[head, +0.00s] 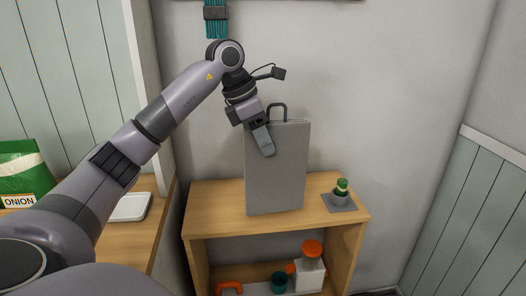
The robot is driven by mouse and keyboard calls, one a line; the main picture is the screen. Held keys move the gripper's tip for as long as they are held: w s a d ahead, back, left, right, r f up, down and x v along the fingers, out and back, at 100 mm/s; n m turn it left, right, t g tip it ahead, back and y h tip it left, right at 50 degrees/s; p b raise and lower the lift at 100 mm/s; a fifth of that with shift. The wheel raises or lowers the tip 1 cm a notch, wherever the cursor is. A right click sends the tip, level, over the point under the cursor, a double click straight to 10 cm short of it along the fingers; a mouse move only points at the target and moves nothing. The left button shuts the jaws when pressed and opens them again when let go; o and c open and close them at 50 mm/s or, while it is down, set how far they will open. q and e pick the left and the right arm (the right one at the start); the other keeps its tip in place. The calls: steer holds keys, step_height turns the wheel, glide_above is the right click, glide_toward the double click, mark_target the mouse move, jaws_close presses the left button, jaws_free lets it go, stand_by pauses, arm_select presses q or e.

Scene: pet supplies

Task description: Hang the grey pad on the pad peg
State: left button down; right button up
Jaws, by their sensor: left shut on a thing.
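The grey pad (278,175) is a tall flat panel with a dark loop (277,108) at its top edge. It hangs upright in front of the wall, with its lower edge over the wooden shelf top; I cannot tell whether it touches the shelf. My left gripper (264,140) is at the pad's upper left and shut on it. The finger in front covers a little of the pad's face. I cannot make out the pad peg; the pad or my arm may hide it. My right gripper is out of view.
The wooden shelf unit (338,212) holds a small green item on a grey base (340,196) at right. Below are an orange-lidded container (311,268) and a teal cup (279,282). A teal brush-like item (215,20) hangs above.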

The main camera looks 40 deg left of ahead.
arm_select(q)
steer(key=shift+f+p, duration=0.3)
steer(key=shift+f, duration=1.1)
steer(key=shift+f, duration=0.15)
steer(key=c, duration=0.7)
jaws_free()
steer(key=shift+o, duration=0.2)
steer(key=v, duration=0.7)
steer(key=shift+s+d+b, duration=0.2)
steer(key=shift+s+b, duration=0.15)
steer(key=shift+b, duration=0.05)
